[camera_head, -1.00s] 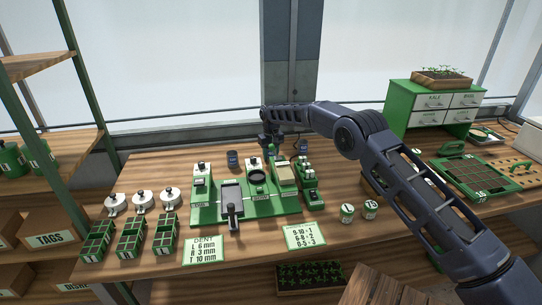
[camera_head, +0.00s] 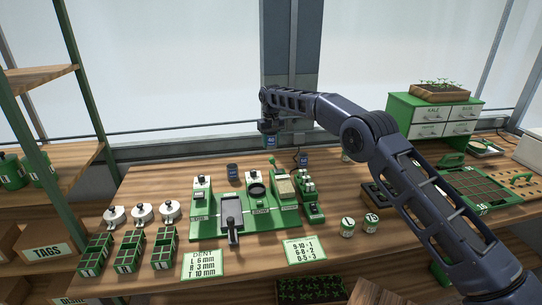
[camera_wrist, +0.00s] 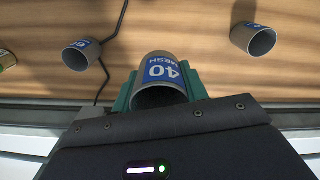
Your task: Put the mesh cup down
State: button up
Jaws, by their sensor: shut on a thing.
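The mesh cup (camera_wrist: 161,75) is a grey cylinder with a blue label reading "40 MESH". My gripper (camera_wrist: 158,90) is shut on it, with a green finger on each side. In the head view, my gripper (camera_head: 268,126) holds the mesh cup (camera_head: 270,141) in the air above the back edge of the bench. Bench surface shows beyond the cup in the wrist view, and the cup touches nothing but the fingers.
Two similar cups stand on the bench (camera_head: 150,185), one left (camera_head: 232,171) and one right (camera_head: 302,159) of the held cup's spot. A dark cable runs by the right one. The green seeder station (camera_head: 270,222) stands in front; bare wood lies between.

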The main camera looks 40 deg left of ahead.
notch_tip(320, 180, up, 6)
jog(key=shift+f, duration=0.25)
jog(key=shift+w+d+r, duration=0.1)
jog(key=shift+w+r, duration=0.05)
jog(key=shift+r, duration=0.15)
jog(key=w+d+r, duration=0.1)
jog(key=w+d, duration=0.6)
jog(key=d, duration=0.2)
jog(key=n, duration=0.2)
send_over(325, 176)
jog(key=f, duration=2)
jog(key=shift+s+f, duration=0.2)
jog(key=shift+f, duration=0.2)
jog(key=o, duration=1)
jog(key=shift+r, duration=0.1)
